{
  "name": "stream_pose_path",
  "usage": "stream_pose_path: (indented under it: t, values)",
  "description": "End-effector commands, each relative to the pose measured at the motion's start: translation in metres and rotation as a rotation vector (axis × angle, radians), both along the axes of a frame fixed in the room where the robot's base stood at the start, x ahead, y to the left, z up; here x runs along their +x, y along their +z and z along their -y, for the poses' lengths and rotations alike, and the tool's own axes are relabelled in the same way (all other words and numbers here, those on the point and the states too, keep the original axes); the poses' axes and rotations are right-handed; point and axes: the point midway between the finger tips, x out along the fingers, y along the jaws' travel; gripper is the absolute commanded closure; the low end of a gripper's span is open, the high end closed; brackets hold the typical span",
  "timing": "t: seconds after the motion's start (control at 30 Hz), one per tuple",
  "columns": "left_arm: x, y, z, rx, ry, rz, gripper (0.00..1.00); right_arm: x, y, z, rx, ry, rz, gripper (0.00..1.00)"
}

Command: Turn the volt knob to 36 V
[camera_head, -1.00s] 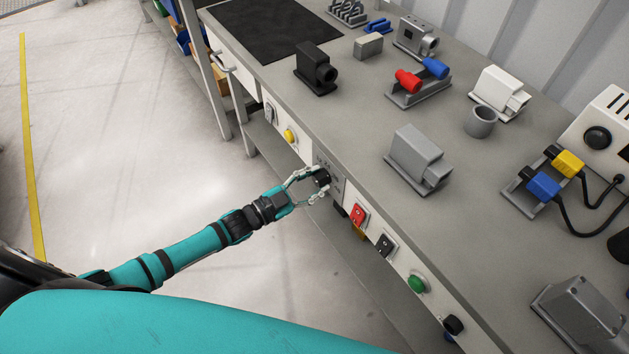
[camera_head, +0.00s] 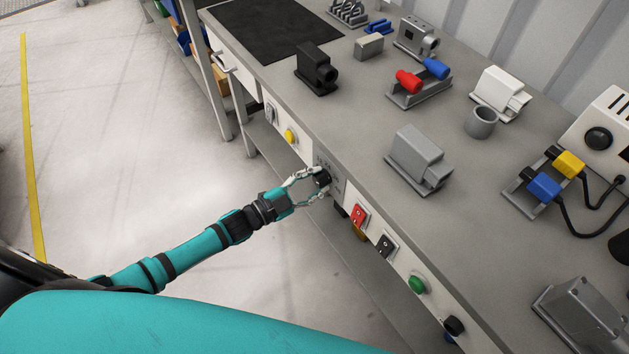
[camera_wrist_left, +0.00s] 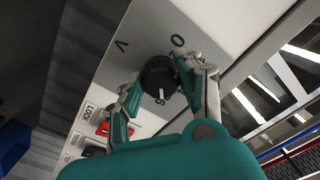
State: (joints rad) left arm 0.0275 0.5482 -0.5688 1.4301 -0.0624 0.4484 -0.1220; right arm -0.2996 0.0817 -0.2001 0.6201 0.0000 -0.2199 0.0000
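The volt knob (camera_head: 323,178) is a black round knob on a grey plate (camera_head: 329,163) on the bench's front panel. My right gripper is not in view.
On the panel, a yellow button (camera_head: 290,136) is to one side, and a red switch (camera_head: 358,214), a black switch (camera_head: 385,244) and a green button (camera_head: 417,284) to the other. The benchtop (camera_head: 360,110) above holds several connectors and housings. The floor beside my arm is clear.

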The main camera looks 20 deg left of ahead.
Motion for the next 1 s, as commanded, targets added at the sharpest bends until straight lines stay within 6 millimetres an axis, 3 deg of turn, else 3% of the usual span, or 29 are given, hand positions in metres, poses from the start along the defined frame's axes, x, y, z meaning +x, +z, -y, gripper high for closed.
stream_pose_path:
  t: [0.03,0.17,0.57,1.0]
  values:
    - [0.0,-0.001,0.0,0.0,0.0,-0.002,0.59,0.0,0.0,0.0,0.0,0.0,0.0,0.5]
    - [0.0,-0.001,0.0,0.0,0.0,-0.002,0.42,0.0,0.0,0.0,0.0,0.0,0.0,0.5]
    - [-0.008,-0.001,-0.006,0.0,0.0,-0.002,0.41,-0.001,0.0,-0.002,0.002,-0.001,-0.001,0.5]
    - [-0.076,-0.002,-0.059,0.001,-0.001,-0.005,0.41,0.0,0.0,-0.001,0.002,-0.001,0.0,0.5]
